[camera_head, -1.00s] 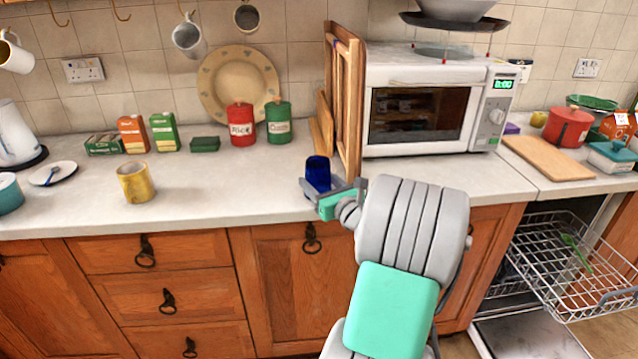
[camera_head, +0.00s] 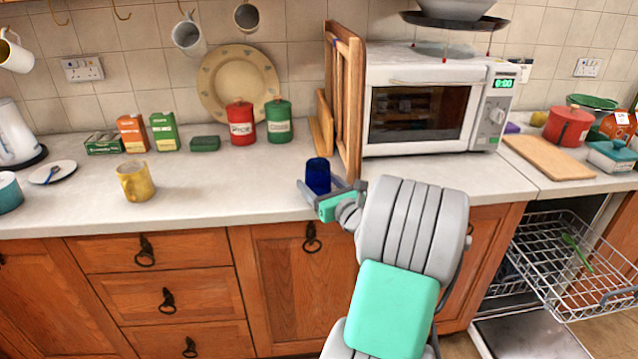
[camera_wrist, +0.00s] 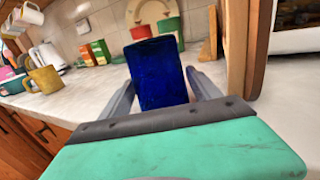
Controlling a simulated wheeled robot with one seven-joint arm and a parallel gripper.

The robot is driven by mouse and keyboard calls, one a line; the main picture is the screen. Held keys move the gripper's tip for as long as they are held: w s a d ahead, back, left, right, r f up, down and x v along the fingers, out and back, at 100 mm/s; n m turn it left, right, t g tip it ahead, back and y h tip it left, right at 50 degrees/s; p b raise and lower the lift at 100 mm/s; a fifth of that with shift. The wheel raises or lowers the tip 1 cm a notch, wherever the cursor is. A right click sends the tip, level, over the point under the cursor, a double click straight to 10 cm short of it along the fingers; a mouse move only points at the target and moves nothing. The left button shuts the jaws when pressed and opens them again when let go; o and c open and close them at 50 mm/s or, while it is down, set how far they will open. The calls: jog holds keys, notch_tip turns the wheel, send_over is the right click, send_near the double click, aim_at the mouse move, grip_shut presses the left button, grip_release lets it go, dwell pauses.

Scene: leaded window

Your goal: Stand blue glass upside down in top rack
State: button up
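The blue glass (camera_head: 318,176) stands near the front of the worktop, left of the wooden boards, and looks upright. It fills the middle of the wrist view (camera_wrist: 158,75), looking tilted there. My gripper (camera_head: 332,190) is at the glass, with one finger on each side of it. The fingers (camera_wrist: 162,88) look spread, with a gap to the right finger; contact on the left is hard to tell. The top rack (camera_head: 575,262) is a pulled-out wire basket at the lower right, holding a green utensil (camera_head: 576,252).
Upright wooden boards (camera_head: 346,100) stand close behind the glass, beside the microwave (camera_head: 425,105). A yellow mug (camera_head: 135,181) stands to the left, with free worktop between. A chopping board (camera_head: 548,157) lies at the right.

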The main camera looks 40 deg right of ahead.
jog(key=shift+o, duration=1.1)
